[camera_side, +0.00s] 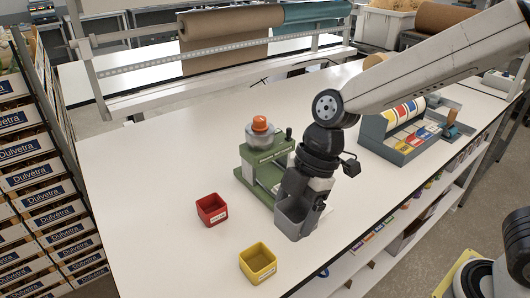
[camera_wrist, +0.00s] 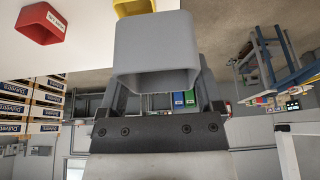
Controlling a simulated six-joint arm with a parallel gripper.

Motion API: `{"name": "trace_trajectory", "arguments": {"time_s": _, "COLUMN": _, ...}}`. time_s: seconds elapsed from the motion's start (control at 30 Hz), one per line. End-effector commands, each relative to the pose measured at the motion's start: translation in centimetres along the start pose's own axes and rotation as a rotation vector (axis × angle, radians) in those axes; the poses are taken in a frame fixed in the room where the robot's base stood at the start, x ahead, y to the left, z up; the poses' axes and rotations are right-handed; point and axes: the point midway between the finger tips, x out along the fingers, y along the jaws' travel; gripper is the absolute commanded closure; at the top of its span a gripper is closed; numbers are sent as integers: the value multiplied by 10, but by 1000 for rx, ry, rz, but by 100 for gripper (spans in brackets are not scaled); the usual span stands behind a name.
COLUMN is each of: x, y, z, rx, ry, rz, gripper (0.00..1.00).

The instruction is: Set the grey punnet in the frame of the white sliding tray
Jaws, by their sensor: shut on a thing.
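The grey punnet (camera_side: 294,218) hangs below my gripper (camera_side: 303,196) in the side view, over or close to the table in front of the green machine. My gripper is shut on the punnet. In the wrist view the punnet (camera_wrist: 154,45) fills the upper middle, held between the two dark fingers. The green machine (camera_side: 262,160) has an orange knob on top and a pale part low on its front. My gripper and the punnet hide part of its base. I cannot clearly make out the white sliding tray or its frame.
A red punnet (camera_side: 211,209) and a yellow punnet (camera_side: 258,263) stand on the white table (camera_side: 140,210) to the left and front. A grey rack with coloured labels (camera_side: 405,130) stands at the right. The table's left part is clear.

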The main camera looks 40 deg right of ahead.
Motion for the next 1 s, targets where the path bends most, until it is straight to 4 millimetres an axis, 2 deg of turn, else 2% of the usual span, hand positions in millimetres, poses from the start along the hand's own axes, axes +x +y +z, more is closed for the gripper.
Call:
{"name": "trace_trajectory", "arguments": {"time_s": 0.4, "x": 0, "y": 1, "z": 0, "rx": 0, "ry": 0, "rz": 0, "gripper": 72}}
{"name": "trace_trajectory", "arguments": {"time_s": 0.57, "x": -1, "y": 7, "z": 3, "rx": 0, "ry": 0, "rz": 1, "gripper": 72}}
{"name": "trace_trajectory", "arguments": {"time_s": 0.77, "x": -4, "y": 33, "z": 18, "rx": 5, "ry": -4, "rz": 1, "gripper": 72}}
{"name": "trace_trajectory", "arguments": {"time_s": 1.0, "x": -13, "y": 81, "z": 56, "rx": 6, "ry": -6, "rz": 1, "gripper": 72}}
